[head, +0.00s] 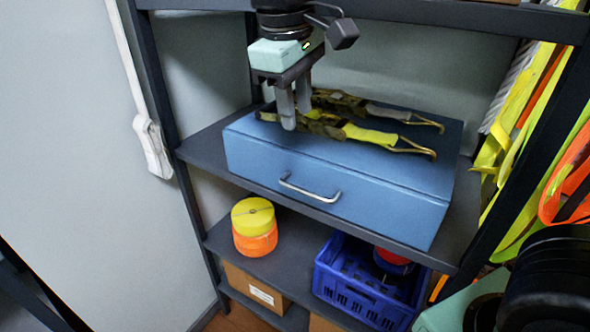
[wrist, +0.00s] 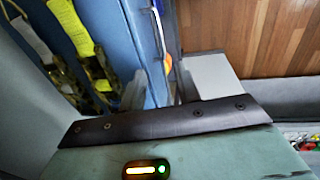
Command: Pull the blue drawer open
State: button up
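The blue drawer (head: 260,160) is a wide blue box on the dark shelf, with a silver bar handle (head: 310,190) on its front. It looks shut. My gripper (head: 296,118) points down above the left part of the box top, behind and above the handle, not touching it. In the wrist view, the two fingers of my gripper (wrist: 160,82) stand apart with nothing held between them. The blue drawer (wrist: 112,30) and the handle (wrist: 159,28) lie beyond the fingertips there.
Camouflage and yellow straps (head: 345,130) with metal hooks lie on top, close to my fingers. Colored straps (head: 560,170) hang at the right. A yellow-orange roll (head: 254,228) and a blue crate (head: 350,290) stand on the shelf below. An upright post (head: 170,110) is at left.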

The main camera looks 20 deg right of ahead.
aim_at(305, 190)
jog(key=f, duration=0.5)
jog(key=w+d+f+p, duration=0.1)
jog(key=f, duration=0.5)
jog(key=d+f+p, duration=0.1)
jog(key=f, duration=0.5)
jog(key=shift+w+d, duration=0.25)
jog(key=shift+w, duration=0.1)
grip_shut()
